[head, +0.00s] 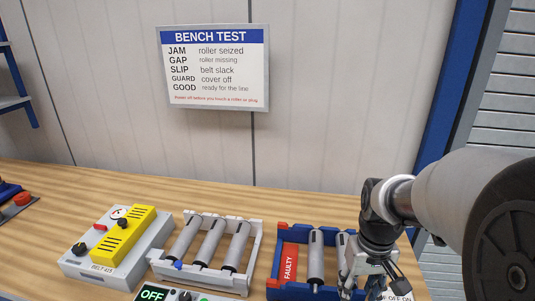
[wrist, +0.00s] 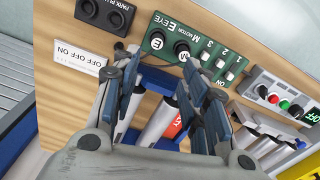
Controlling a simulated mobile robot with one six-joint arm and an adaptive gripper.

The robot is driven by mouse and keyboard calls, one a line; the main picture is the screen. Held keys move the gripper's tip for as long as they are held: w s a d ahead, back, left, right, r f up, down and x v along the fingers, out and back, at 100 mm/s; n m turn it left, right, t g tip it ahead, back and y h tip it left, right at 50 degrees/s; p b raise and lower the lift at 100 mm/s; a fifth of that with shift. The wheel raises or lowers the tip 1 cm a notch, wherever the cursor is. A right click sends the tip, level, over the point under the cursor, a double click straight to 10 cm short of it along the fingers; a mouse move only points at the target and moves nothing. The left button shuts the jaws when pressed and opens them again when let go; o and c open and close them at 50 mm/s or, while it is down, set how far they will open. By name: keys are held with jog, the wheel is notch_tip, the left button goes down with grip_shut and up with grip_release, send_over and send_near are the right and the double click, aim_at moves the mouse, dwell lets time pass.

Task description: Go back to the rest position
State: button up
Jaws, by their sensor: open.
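My gripper (head: 366,282) is at the lower right of the head view, pointing down over the right part of the blue tray (head: 272,283) marked FAULTY. In the wrist view my gripper (wrist: 163,78) has its fingers spread apart, with nothing seen held between them. Another roller (head: 342,245) is partly hidden behind my gripper. Rollers in the tray also show between the fingers in the wrist view (wrist: 157,121). I cannot tell whether the fingers touch a roller.
Left of the blue tray is a light grey rack (head: 256,238) with three rollers. Further left is a belt unit (head: 75,266) with a yellow cover (head: 124,236). A green-screened panel (head: 153,293) and a green switch panel (wrist: 205,62) are close by. A sign (head: 215,70) hangs behind.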

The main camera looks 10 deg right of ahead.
jog(key=s+a+r+t, duration=0.2)
jog(key=s+a+r, duration=0.2)
jog(key=s+a, duration=0.1)
jog(key=s+a+r+n+t, duration=0.1)
jog(key=s+a+r+t, duration=0.1)
jog(key=s+a+r, duration=0.3)
jog(key=s, duration=0.3)
jog(key=shift+s, duration=0.15)
jog(key=shift+r, duration=0.15)
dwell(2.0)
